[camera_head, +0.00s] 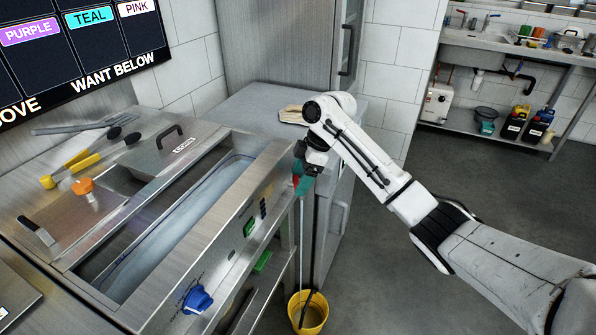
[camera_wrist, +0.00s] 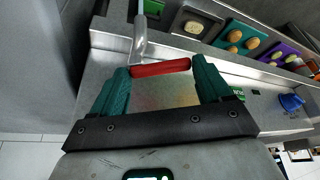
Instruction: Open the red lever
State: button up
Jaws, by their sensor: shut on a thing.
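The red lever (camera_wrist: 161,68) has a red grip on a bent metal stem (camera_wrist: 141,38) at the front of the steel counter. In the wrist view it lies crosswise between my teal fingertips. My gripper (camera_wrist: 164,76) is shut on the red grip, with one finger at each end. In the head view my gripper (camera_head: 302,180) is at the counter's front right corner, and only a small bit of red (camera_head: 295,181) shows beside the teal finger. The rest of the lever is hidden there by my gripper and wrist.
A steel counter (camera_head: 265,165) with an open basin (camera_head: 180,220) lies to the left. A yellow bucket (camera_head: 308,314) stands on the floor below my gripper. Open floor lies to the right.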

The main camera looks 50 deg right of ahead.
jog(key=shift+w+d+n+g+y+b, duration=0.15)
jog(key=shift+d+n+g+b, duration=0.45)
jog(key=shift+n, duration=1.2)
jog(key=shift+d+n+g+y+b, duration=0.25)
jog(key=shift+n+g+b, duration=0.55)
jog(key=shift+n, duration=1)
jog(key=shift+w+d+n+g+y+b, duration=0.1)
jog(key=shift+d+n+g+b, duration=0.55)
jog(key=shift+n, duration=1.15)
jog(key=shift+a+r, duration=0.1)
jog(key=o, duration=1)
jog(key=shift+a, duration=0.1)
